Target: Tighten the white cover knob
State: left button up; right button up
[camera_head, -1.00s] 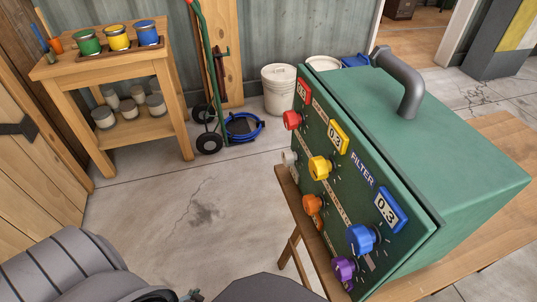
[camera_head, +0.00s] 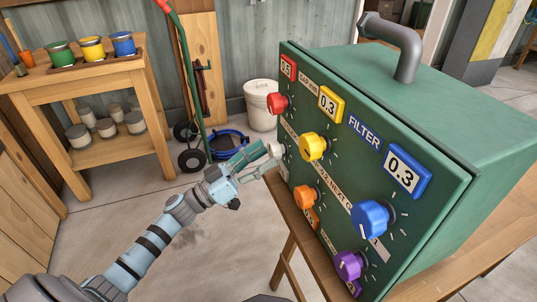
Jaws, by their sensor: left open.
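The knob is partly seen edge-on. My right gripper is not in view.
Red (camera_head: 278,103), yellow (camera_head: 313,146), orange (camera_head: 305,196), blue (camera_head: 370,219) and purple (camera_head: 350,265) knobs stick out of the same panel. The box stands on a wooden table (camera_head: 282,200). A hand truck (camera_head: 190,100) and white bucket (camera_head: 262,105) stand behind.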

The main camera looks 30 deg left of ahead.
pick_arm(q)
jog(key=shift+x, duration=0.95)
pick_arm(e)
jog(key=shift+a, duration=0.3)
